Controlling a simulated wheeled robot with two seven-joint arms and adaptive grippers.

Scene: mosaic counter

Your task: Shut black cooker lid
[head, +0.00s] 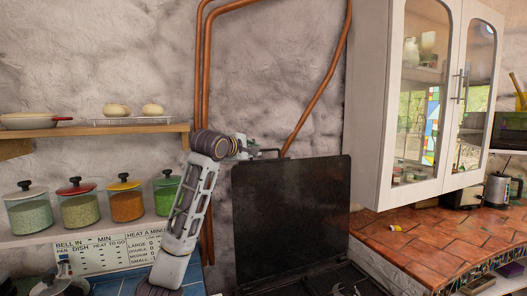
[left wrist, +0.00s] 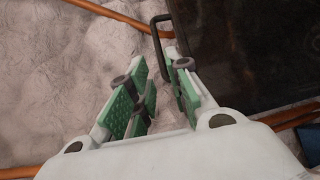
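The black cooker lid (head: 290,215) stands upright against the wall, above the cooker top (head: 335,280) at the bottom edge. Its dark handle (head: 270,151) sticks out at the upper left. My left gripper (head: 250,147) is up beside this handle, at the lid's top left corner. In the left wrist view my left gripper (left wrist: 155,65) is open, with green-padded fingers apart. The handle (left wrist: 157,38) shows just beyond the fingertips, close to the right finger; I cannot tell whether they touch. The lid (left wrist: 245,45) fills the upper right there. My right gripper is not in view.
A wall cabinet (head: 420,95) with glass doors hangs to the right, above a tiled counter (head: 430,230). Copper pipes (head: 205,75) run up the wall behind my left arm. Shelves with several jars (head: 79,208) are at the left.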

